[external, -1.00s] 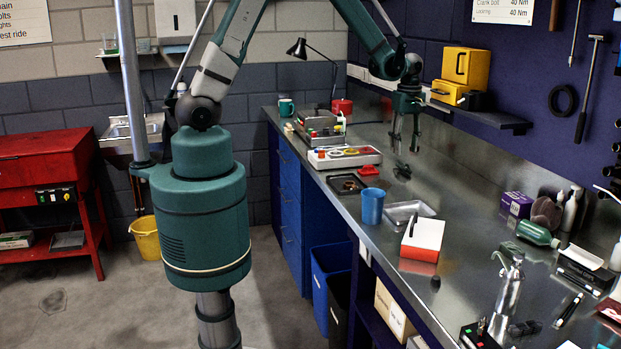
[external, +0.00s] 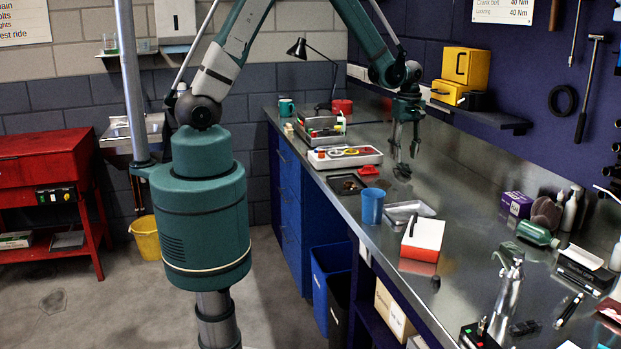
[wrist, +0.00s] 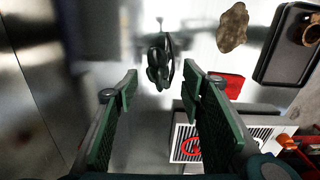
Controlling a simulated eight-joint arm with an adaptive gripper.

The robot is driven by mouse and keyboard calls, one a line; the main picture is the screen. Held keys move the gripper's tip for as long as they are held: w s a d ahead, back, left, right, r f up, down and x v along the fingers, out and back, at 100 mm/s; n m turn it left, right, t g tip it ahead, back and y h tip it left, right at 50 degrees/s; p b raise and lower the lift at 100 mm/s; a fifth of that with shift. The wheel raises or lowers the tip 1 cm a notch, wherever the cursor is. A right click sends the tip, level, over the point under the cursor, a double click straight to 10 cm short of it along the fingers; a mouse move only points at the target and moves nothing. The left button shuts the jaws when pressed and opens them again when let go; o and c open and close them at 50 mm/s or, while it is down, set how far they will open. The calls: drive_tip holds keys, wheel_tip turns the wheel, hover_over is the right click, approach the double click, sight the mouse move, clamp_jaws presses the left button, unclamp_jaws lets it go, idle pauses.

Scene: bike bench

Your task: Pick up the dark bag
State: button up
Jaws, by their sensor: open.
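A small dark item (external: 402,171) lies on the steel bench just below my gripper (external: 405,156). In the wrist view this dark item (wrist: 160,62) has a thin loop at one side and sits ahead of the gap between my fingers. A black, bag-like lump (external: 475,101) is on the wall shelf beside the yellow boxes. I cannot tell for sure which is the dark bag. My gripper is open and empty in the wrist view (wrist: 158,88), its fingers spread apart above the bench and not touching the dark item.
A blue cup (external: 372,207) and a metal tray (external: 420,211) stand nearer. The shelf (external: 500,120) juts out at the right. A brown lump (wrist: 232,27) shows in the wrist view.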

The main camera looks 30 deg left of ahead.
sight(404, 166)
drive_tip(key=shift+d+f+p, duration=0.2)
drive_tip(key=shift+f+p, duration=0.2)
drive_tip(key=shift+f, duration=2.2)
drive_tip(key=c, duration=1)
